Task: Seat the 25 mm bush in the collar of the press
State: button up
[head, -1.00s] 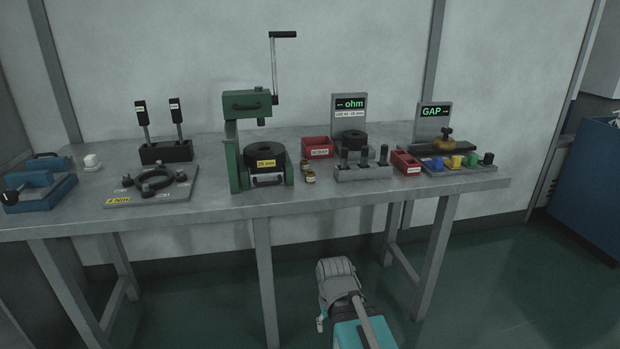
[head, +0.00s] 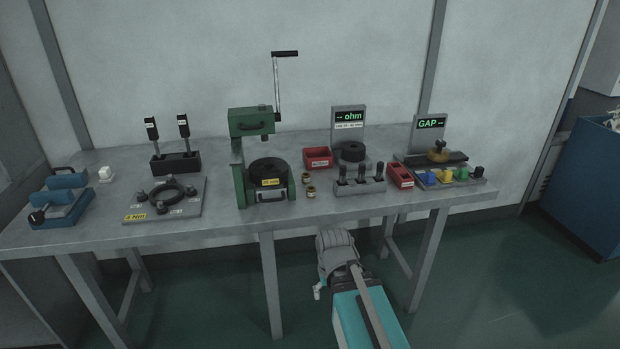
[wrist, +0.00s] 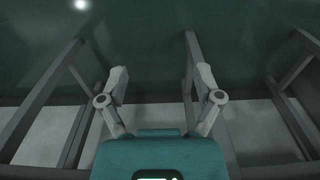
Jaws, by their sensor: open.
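The green press (head: 251,124) stands on the bench, with its crank handle raised. A black round collar (head: 268,170) with a yellow 25 mm label (head: 271,182) sits in its base, under the ram. Two small brass-coloured bushes (head: 309,191) stand just right of the press; their sizes cannot be read. In the wrist view my gripper (wrist: 161,78) is open with nothing between its fingers. It is away from the bushes and the press, and the wrist view shows the bench legs and floor beyond it. In the head view my arm is low in front of the bench.
The bench (head: 225,220) also holds a red bin (head: 318,157), a second red bin (head: 400,176), a grey block with black pins (head: 359,185), an ohm display (head: 348,118), a GAP display (head: 428,128), a ring fixture (head: 163,193) and blue clamps (head: 62,204). The front strip is bare.

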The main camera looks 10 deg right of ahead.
notch_tip(320, 180, up, 18)
jog(key=w+p, duration=0.2)
jog(key=p, duration=1.4)
notch_tip(320, 180, up, 11)
jog(key=n+p, duration=1.2)
jog(key=n, duration=0.4)
send_over(311, 188)
jog(key=shift+w, duration=0.15)
jog(key=shift+f+b, duration=0.1)
jog(key=shift+b, duration=0.25)
notch_tip(311, 188, down, 8)
jog(key=b, duration=0.8)
jog(key=shift+f, duration=0.25)
jog(key=shift+f+b, duration=0.1)
jog(key=shift+b, duration=0.25)
jog(key=shift+f+b, duration=2.5)
